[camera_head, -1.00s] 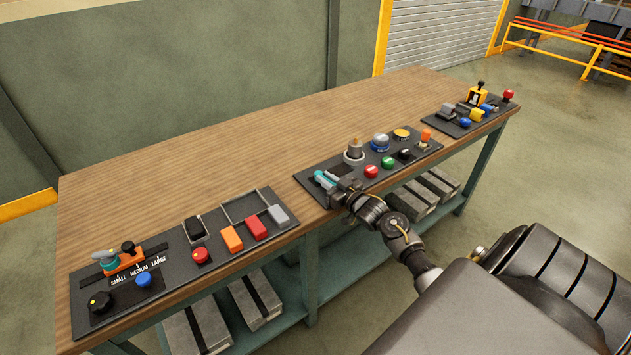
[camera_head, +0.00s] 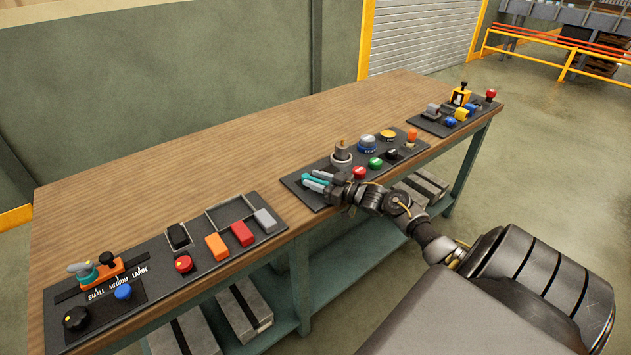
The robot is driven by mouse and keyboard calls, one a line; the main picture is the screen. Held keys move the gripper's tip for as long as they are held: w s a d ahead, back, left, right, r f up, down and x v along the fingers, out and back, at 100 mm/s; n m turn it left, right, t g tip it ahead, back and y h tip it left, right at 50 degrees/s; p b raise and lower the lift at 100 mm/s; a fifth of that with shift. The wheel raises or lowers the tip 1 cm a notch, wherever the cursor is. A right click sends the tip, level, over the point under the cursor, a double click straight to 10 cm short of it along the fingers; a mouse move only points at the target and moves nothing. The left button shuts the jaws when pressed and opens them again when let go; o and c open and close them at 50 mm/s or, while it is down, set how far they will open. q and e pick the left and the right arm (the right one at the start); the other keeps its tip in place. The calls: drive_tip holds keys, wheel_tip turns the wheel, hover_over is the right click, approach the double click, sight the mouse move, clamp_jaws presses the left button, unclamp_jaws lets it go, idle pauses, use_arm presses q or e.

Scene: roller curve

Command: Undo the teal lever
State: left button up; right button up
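Bright teal parts (camera_head: 314,184) lie side by side at the left end of the middle panel, close above its surface, at the tip of my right gripper (camera_head: 329,181). At this size I cannot tell lever from finger there, nor whether the fingers are open or shut. The gripper reaches in low from the right, over the panel's front edge. Another teal handle (camera_head: 80,269) stands beside an orange block (camera_head: 104,271) on the left panel, far from the gripper. My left gripper is not in view.
The middle panel (camera_head: 304,197) also carries a grey post (camera_head: 341,154), a red button (camera_head: 359,173) and a green button (camera_head: 375,162) close to the gripper. The right panel (camera_head: 434,128) holds several controls. The wooden bench top (camera_head: 200,165) behind the panels is clear.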

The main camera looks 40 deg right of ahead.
drive_tip(key=b+v, duration=0.1)
drive_tip(key=v, duration=0.9)
drive_tip(key=shift+s+d, duration=0.2)
drive_tip(key=shift+s, duration=0.15)
